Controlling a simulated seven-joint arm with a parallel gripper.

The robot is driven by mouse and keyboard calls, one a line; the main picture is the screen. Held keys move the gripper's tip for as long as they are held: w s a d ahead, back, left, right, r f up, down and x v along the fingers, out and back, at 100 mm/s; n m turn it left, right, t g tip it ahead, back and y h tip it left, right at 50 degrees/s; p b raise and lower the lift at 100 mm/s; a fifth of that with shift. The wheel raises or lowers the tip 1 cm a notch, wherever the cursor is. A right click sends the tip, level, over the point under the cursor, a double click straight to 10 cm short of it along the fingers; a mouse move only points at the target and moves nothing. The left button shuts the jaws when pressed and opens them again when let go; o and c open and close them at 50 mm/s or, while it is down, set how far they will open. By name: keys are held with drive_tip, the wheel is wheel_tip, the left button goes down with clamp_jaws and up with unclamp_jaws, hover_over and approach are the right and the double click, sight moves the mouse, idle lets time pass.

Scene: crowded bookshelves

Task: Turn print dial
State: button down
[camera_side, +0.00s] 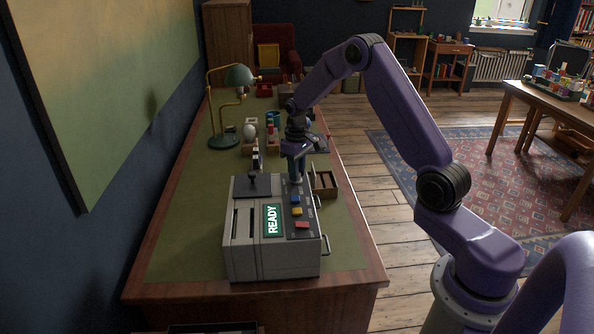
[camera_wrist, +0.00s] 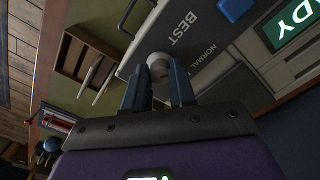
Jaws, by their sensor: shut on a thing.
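The grey printer (camera_side: 245,261) stands on the desk, with a lit green READY screen (camera_side: 272,220). My gripper (camera_side: 295,178) points straight down at the far end of its dark control panel. In the wrist view, the round pale print dial (camera_wrist: 159,64) sits between the two fingertips of my gripper (camera_wrist: 160,72), which is shut on it. The words BEST and NORMAL (camera_wrist: 208,50) are printed beside the dial. The dial's pointer mark is not clear. In the side view the fingers hide most of the dial.
Blue (camera_side: 295,199), yellow (camera_side: 297,211) and red (camera_side: 302,225) buttons lie on the panel near the dial. A wooden compartment box (camera_side: 324,186) stands close on the right. A green desk lamp (camera_side: 238,76) and small items stand behind. The desk's left side is clear.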

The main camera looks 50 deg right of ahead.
drive_tip(key=m, duration=0.5)
drive_tip(key=shift+m, duration=0.3)
drive_tip(key=m, duration=0.5)
drive_tip(key=shift+w+m, duration=0.1)
drive_tip(key=shift+m, duration=0.2)
drive_tip(key=c, duration=0.9)
unclamp_jaws()
wheel_tip(320, 180, up, 18)
drive_tip(key=shift+f, duration=0.25)
